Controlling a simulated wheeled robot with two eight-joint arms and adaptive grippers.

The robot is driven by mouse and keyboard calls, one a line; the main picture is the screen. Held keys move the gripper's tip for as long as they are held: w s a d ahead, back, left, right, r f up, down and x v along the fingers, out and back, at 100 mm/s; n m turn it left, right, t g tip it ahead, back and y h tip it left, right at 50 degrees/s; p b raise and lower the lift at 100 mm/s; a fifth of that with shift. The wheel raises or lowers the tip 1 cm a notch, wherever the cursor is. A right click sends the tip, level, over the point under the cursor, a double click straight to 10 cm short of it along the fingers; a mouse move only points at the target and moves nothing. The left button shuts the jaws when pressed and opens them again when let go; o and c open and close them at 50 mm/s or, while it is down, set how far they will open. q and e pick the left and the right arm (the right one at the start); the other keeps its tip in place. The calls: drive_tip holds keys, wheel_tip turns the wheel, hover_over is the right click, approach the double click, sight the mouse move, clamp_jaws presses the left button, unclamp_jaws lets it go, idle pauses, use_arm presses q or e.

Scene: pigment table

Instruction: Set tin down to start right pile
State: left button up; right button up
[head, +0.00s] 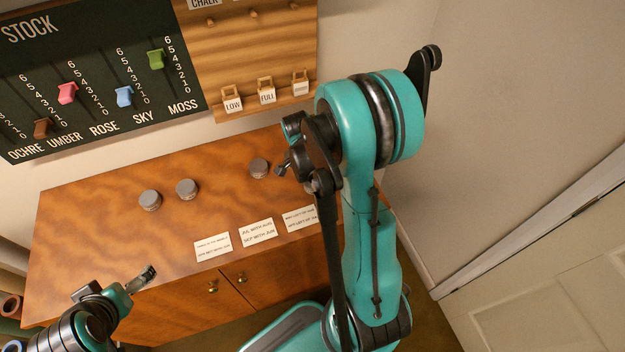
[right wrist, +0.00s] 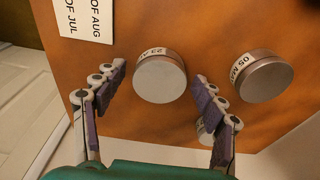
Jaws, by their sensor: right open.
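In the head view, grey tins (head: 150,200), (head: 187,189) and (head: 259,168) stand apart on the wooden cabinet top (head: 90,235). My right gripper (right wrist: 158,70) is open in the right wrist view, its two fingers on either side of a tin (right wrist: 160,82) labelled "23"; contact cannot be told. Another tin (right wrist: 263,78), labelled "05", stands to the right, outside the fingers. A third tin (right wrist: 205,132) is partly hidden behind the right finger. In the head view my right arm covers part of the cabinet top. My left gripper (head: 146,274) is over the front left edge, apart from the tins.
White cards (head: 213,246), (head: 258,232) and (head: 300,218) lie along the cabinet's front edge. A stock board (head: 100,75) with coloured sliders and a wooden board (head: 250,50) with hanging tags are on the wall behind. Cabinet top between tins and cards is clear.

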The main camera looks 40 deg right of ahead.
sight(308, 183)
wheel_tip(308, 183, up, 11)
drive_tip(key=a+p, duration=0.2)
drive_tip(key=p, duration=0.2)
drive_tip(key=s+a+r+n+t+y, duration=0.1)
drive_tip(key=s+a+r+n+t, duration=0.2)
drive_tip(key=a+n, duration=0.4)
drive_tip(key=s+a+r+n+t, duration=0.3)
drive_tip(key=a+r+n, duration=0.4)
drive_tip(key=n, duration=0.7)
drive_tip(key=shift+a+r+n+t+y, duration=0.3)
drive_tip(key=shift+a+r+t+y, duration=0.1)
drive_tip(key=shift+t, duration=0.5)
drive_tip(key=shift+f, duration=0.1)
